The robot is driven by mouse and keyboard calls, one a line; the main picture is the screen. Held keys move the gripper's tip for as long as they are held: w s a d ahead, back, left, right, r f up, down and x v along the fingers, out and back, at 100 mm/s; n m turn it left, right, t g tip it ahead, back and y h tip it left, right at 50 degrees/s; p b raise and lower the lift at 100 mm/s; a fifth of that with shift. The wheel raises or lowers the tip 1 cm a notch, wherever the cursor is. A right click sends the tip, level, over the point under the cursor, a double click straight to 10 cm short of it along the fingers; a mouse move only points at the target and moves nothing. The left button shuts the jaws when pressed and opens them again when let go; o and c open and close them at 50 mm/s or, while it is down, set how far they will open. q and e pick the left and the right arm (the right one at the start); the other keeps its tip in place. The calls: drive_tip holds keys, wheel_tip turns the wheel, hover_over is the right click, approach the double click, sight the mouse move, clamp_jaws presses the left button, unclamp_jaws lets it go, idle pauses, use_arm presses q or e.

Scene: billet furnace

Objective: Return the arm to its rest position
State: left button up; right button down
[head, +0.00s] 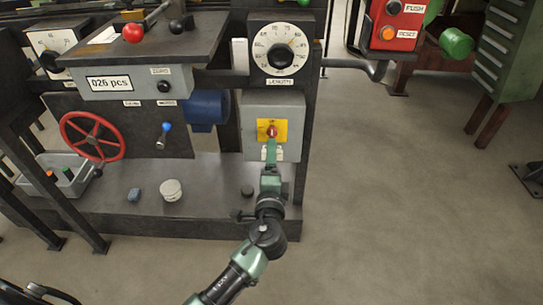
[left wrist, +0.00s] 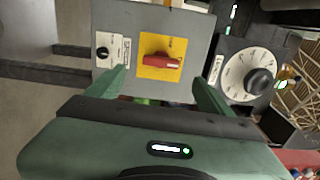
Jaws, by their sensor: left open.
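My left arm reaches up from the bottom of the head view. Its green gripper (head: 271,152) is in front of the grey switch box, just below the red rotary switch (head: 271,132) on its yellow plate. In the left wrist view the two fingers of the gripper (left wrist: 160,82) are spread apart with nothing between them. The red switch (left wrist: 163,61) shows beyond the fingertips, its handle lying across the yellow plate (left wrist: 150,73). I cannot tell the exact gap between fingers and switch. My right gripper does not show.
The grey box (head: 288,105) hangs below a round length dial (head: 279,48) on a dark post. At left are a red handwheel (head: 92,136) and a counter box (head: 135,82). A white tub (head: 171,190) stands on the machine base. The floor (head: 400,210) at right is clear.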

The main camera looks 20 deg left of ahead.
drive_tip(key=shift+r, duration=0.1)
